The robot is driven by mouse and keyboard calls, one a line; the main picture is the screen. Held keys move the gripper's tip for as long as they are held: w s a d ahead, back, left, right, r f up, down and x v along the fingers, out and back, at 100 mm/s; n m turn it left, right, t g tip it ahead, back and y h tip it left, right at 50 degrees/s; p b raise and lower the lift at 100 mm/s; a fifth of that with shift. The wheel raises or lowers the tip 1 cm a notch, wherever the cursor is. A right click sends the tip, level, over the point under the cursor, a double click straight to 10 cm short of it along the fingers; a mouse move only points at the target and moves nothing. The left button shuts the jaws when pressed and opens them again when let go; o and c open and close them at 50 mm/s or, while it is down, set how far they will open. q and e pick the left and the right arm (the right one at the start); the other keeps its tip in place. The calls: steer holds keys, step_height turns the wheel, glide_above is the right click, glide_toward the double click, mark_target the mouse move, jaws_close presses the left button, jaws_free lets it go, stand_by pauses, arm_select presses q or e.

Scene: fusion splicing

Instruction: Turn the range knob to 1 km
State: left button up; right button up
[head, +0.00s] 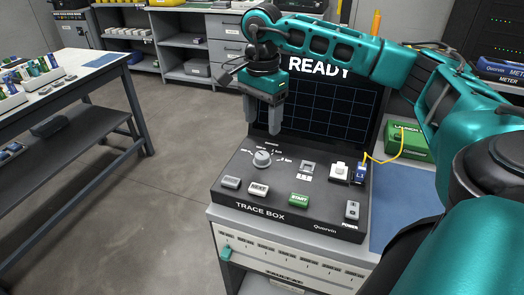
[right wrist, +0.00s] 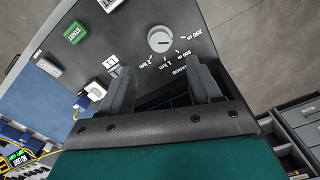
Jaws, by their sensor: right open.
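The range knob (head: 262,158) is a round grey dial on the black top panel of the trace box (head: 300,222). It also shows in the right wrist view (right wrist: 160,40), with labels 250 m, 500 m, 1 km and 2 km along one side. I cannot tell for sure which label its mark points at. My right gripper (head: 262,131) is open and empty, pointing down above and behind the knob, apart from it. In the right wrist view its two fingers (right wrist: 160,75) stand wide apart, with the knob just beyond their tips. My left gripper is not in view.
The box's screen (head: 335,110) reads READY and stands upright behind the gripper. Grey buttons, a green START button (head: 299,200) and a power switch (head: 352,210) surround the knob. A yellow fibre runs from a blue connector (head: 361,173) to a green launch box (head: 408,143).

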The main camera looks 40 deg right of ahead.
mark_target(262, 155)
step_height(262, 155, down, 8)
steer(key=shift+f+b, duration=0.1)
steer(key=shift+b, duration=0.25)
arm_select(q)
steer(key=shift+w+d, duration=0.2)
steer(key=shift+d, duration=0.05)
arm_select(e)
steer(key=shift+f, duration=0.65)
steer(key=shift+c, duration=0.3)
steer(key=c, duration=1)
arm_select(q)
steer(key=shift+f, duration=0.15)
